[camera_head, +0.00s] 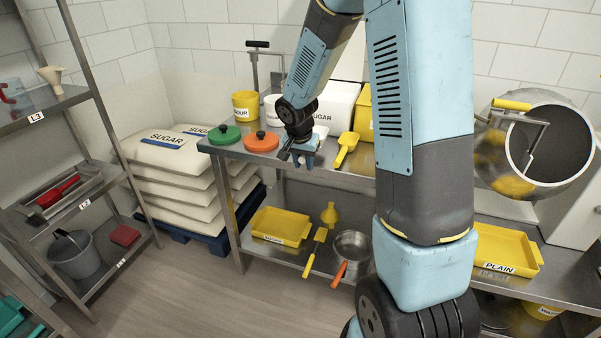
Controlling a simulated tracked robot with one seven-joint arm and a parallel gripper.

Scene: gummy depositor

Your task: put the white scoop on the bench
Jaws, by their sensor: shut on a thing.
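My gripper (298,158) is over the front edge of the steel bench (350,172), between the orange lid and the yellow scoop. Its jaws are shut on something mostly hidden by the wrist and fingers. A small white piece, which looks like part of the white scoop (320,131), shows just right of and behind the gripper. I cannot tell from this view whether it touches the bench top.
A green lid (224,135), an orange lid (261,141) and a yellow scoop (346,148) lie on the bench. A yellow bucket (246,105) and a white sugar bin (333,107) stand behind. Yellow trays (281,226) sit on the lower shelf. Sugar sacks (170,146) are stacked left.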

